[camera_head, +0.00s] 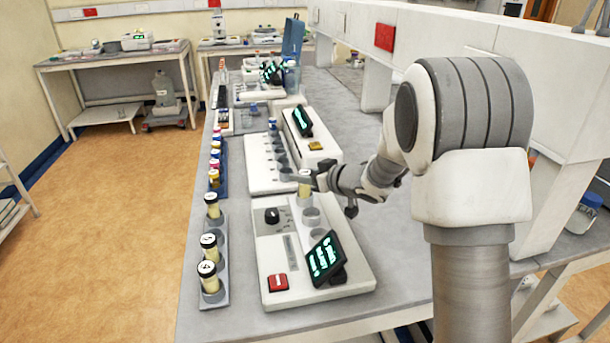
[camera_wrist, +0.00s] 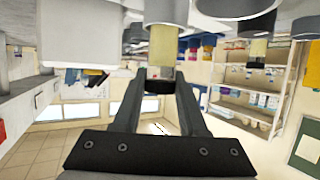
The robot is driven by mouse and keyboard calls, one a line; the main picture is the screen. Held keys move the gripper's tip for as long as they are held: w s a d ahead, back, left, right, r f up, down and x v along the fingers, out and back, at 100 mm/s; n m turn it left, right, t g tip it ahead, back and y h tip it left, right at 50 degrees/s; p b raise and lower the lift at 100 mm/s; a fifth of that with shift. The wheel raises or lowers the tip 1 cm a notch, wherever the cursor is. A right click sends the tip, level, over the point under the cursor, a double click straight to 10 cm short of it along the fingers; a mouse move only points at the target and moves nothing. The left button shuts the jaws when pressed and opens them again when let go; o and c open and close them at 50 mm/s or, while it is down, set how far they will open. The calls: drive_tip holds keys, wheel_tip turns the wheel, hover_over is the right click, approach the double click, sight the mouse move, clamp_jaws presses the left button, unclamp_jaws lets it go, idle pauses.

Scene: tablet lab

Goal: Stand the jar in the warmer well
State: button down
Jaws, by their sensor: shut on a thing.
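My gripper (camera_head: 317,181) is shut on a jar (camera_head: 304,188) with a pale yellow body, held upright by its upper end. In the wrist view, which is upside down, the jar (camera_wrist: 162,48) has its dark cap end between my fingertips (camera_wrist: 158,84). The white warmer (camera_head: 262,240) has a dark knob, a tilted screen, a red switch and a row of grey ring wells. The jar is at the rear well (camera_head: 305,202), its lower end against or inside the grey ring; I cannot tell if it rests on the bottom. The nearer well (camera_head: 312,218) looks empty.
Several capped jars stand in a grey rack (camera_head: 220,292) left of the warmer, with a blue rack (camera_head: 218,188) of coloured-cap vials beyond. A white device (camera_head: 270,165) with a row of holders stands behind the warmer. A white shelf structure (camera_head: 480,60) borders the right.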

drive_tip(key=shift+f+b, duration=0.3)
drive_tip(key=shift+f, duration=0.25)
drive_tip(key=shift+c, duration=1.9)
unclamp_jaws()
drive_tip(key=p+v, duration=0.2)
drive_tip(key=v, duration=1.5)
drive_tip(key=shift+d+p, duration=0.2)
drive_tip(key=shift+p, duration=0.2)
drive_tip(key=shift+s+r, duration=0.1)
